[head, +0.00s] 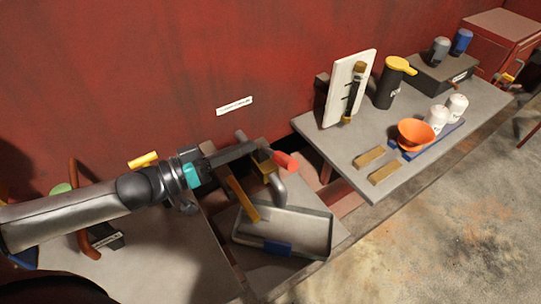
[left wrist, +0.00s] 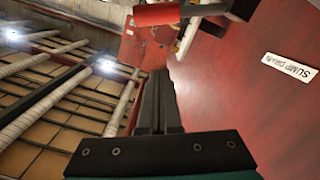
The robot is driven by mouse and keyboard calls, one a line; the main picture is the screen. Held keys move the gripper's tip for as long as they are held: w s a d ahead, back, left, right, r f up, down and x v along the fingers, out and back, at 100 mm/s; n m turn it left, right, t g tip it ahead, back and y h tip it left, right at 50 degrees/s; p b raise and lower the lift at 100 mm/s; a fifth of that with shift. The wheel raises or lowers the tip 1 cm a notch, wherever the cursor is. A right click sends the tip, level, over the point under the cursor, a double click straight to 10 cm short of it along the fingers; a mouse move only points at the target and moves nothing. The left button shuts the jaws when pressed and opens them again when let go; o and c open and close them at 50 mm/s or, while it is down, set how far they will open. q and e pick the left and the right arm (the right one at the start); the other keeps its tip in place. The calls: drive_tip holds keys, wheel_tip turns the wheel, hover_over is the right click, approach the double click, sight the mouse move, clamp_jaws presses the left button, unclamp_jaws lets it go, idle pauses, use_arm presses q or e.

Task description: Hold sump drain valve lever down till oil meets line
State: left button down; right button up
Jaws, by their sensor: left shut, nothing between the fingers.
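The red lever grip (head: 286,161) sits at the upper end of the bent grey drain pipe (head: 277,188), near a brass-coloured valve body. My left gripper (head: 254,147) is shut and empty, its tips just left of and close to the red grip. In the left wrist view the shut fingers (left wrist: 158,80) point toward the red grip (left wrist: 165,14), which lies across beyond the tips; I cannot tell whether they touch. A white "SUMP DRAIN" label (left wrist: 290,67) is on the red wall. A shallow grey tray (head: 328,236) lies below the pipe. No oil line is readable. My right gripper is out of view.
The right-hand bench (head: 330,150) holds a white upright panel (head: 341,75) with a brass-and-black fitting, a black can with yellow lid (head: 392,85), an orange funnel (head: 416,134) and white bottles (head: 457,106). Brown bars lie at its front. Concrete floor at right is clear.

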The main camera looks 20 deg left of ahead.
sight(277, 155)
use_arm(q)
drive_tip(key=w+d+f+b, duration=0.1)
drive_tip(key=w+d+f, duration=0.2)
drive_tip(key=d, duration=0.2)
drive_tip(key=shift+w+f, duration=0.2)
drive_tip(key=shift+f, duration=0.2)
drive_tip(key=f+m, duration=0.1)
drive_tip(key=s+d+f+m, duration=0.1)
drive_tip(key=f, duration=0.1)
drive_tip(key=d+f+m, duration=0.1)
drive_tip(key=f+m, duration=0.1)
drive_tip(key=shift+s+f, duration=0.15)
drive_tip(key=shift+s, duration=0.15)
idle(0.3)
drive_tip(key=shift+f, duration=0.15)
idle(5.8)
